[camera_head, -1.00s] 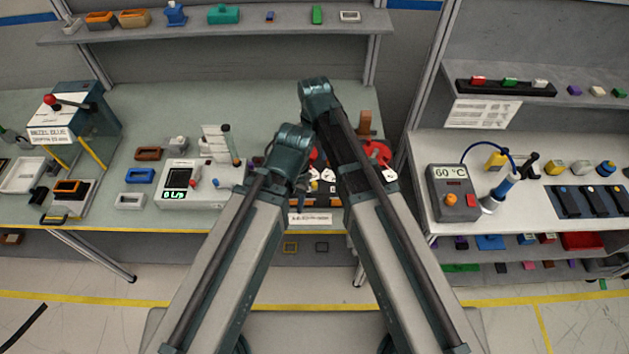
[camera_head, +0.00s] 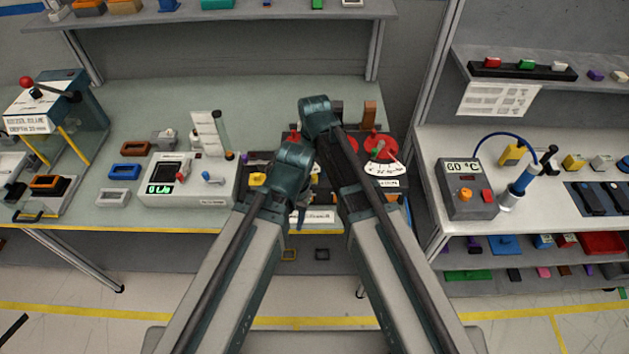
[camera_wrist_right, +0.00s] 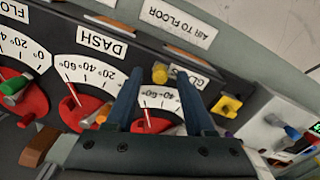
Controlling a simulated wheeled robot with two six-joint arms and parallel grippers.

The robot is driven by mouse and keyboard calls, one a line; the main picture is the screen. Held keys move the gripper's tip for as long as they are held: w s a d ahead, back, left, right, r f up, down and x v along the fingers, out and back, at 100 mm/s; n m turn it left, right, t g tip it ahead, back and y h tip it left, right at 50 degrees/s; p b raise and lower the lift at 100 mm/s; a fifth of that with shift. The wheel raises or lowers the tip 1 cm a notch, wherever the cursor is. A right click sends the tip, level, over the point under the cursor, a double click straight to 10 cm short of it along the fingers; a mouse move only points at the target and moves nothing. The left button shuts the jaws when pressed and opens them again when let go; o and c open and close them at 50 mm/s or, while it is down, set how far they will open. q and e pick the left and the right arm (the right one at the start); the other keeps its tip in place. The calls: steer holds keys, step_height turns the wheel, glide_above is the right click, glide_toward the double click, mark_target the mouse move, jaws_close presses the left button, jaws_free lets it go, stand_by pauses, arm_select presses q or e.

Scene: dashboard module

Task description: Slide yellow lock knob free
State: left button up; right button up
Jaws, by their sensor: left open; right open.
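The dark dashboard module (camera_head: 312,187) stands on the green table, partly hidden by my arms. In the right wrist view, a round yellow knob (camera_wrist_right: 160,73) sits on the module's dark face, between the DASH label and a partly hidden label. My right gripper (camera_wrist_right: 159,88) is open, its two blue fingers on either side of the knob in the picture; contact cannot be told. A second yellow piece on a dark base (camera_wrist_right: 227,105) lies further right; it also shows in the head view (camera_head: 258,180). My left gripper (camera_head: 299,214) is open, low at the module's front, mostly hidden.
Red dials with white scales (camera_wrist_right: 84,72) line the module; one shows in the head view (camera_head: 383,168). A white meter box (camera_head: 187,180) stands left of it. A grey 60 °C unit (camera_head: 468,188) stands on the right bench. A brown block (camera_wrist_right: 40,145) is near the dials.

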steer(key=shift+f, duration=0.45)
jaws_close()
stand_by(1.1)
